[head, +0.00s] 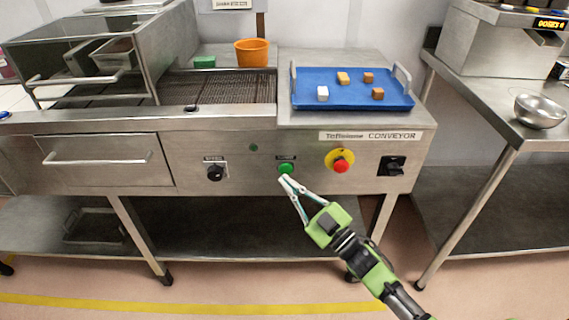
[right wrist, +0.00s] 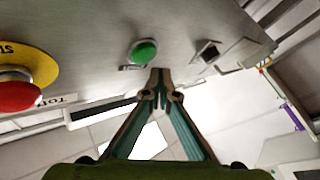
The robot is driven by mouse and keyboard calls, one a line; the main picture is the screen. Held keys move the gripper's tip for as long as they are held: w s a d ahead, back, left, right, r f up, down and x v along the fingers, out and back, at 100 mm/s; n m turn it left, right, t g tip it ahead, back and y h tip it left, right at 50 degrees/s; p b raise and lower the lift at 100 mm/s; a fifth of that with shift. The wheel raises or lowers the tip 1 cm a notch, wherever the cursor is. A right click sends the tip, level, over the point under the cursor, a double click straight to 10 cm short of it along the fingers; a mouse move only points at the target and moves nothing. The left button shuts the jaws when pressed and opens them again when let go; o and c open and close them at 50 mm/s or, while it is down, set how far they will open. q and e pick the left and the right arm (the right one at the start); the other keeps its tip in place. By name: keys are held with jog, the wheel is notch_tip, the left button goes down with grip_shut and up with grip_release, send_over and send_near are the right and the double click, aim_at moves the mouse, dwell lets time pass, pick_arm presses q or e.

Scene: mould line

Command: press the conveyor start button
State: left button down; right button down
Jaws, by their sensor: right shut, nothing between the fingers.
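The green start button (head: 285,168) is on the front panel of the steel conveyor (head: 240,150), between a black knob and a red stop button. It also shows in the right wrist view (right wrist: 144,52), just beyond my fingertips and a little left. My right gripper (head: 287,180) is shut and empty, its fingertips just below the green button in the head view. In the right wrist view the closed fingertips (right wrist: 160,76) are close to the panel. Whether they touch it I cannot tell. My left gripper is not in view.
A red button on a yellow plate (head: 341,162) is right of the green one. A black knob (head: 215,172) is to the left and a black switch (head: 391,166) at far right. A blue tray (head: 350,103) with several small blocks and an orange bucket (head: 252,53) stand on top.

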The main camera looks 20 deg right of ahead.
jog(key=shift+w+d+r, duration=0.1)
jog(key=shift+w, duration=0.25)
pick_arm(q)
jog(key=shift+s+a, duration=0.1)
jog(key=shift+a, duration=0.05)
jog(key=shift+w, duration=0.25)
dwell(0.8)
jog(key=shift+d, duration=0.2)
pick_arm(e)
jog(key=shift+w, duration=0.1)
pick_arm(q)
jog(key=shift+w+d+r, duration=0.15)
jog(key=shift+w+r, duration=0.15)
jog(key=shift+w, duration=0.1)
pick_arm(e)
jog(key=shift+w+d, duration=0.15)
jog(key=shift+w, duration=0.2)
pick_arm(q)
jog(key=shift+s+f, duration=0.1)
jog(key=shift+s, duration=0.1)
